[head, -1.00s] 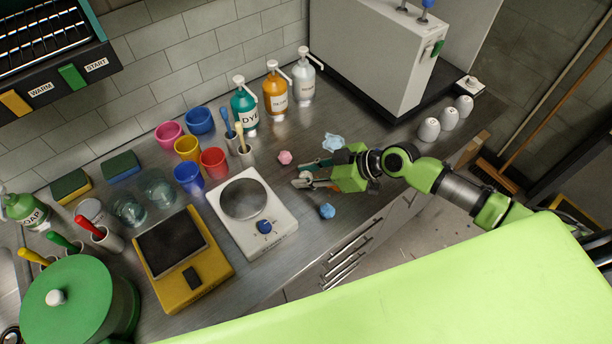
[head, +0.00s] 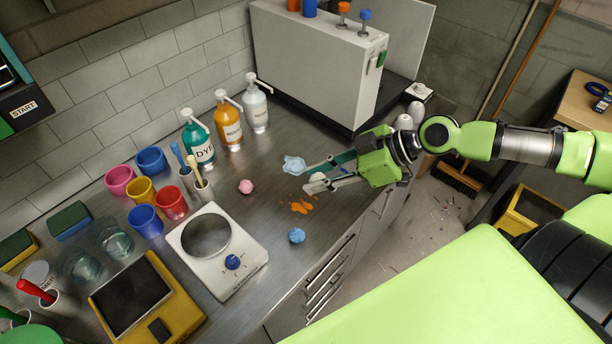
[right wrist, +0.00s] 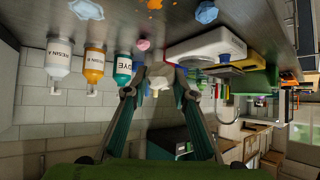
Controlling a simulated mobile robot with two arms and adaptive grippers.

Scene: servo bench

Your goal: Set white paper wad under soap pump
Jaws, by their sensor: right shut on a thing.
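My right gripper (head: 318,178) is shut on the white paper wad (head: 317,187), which shows small between its fingertips over the right part of the bench. In the right wrist view, which is upside down, the white wad (right wrist: 160,78) sits between the two finger ends of my right gripper (right wrist: 159,88). No bottle marked SOAP shows in the frames of now. The pump bottles in view are a teal DYE one (head: 198,143), an orange one (head: 229,122) and a white one (head: 256,106), together at the wall. My left gripper is not in view.
An orange spill (head: 301,207), a pink wad (head: 246,186), a blue wad (head: 296,235) and a pale blue patch (head: 293,165) lie near my gripper. A grey machine (head: 320,65) stands behind.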

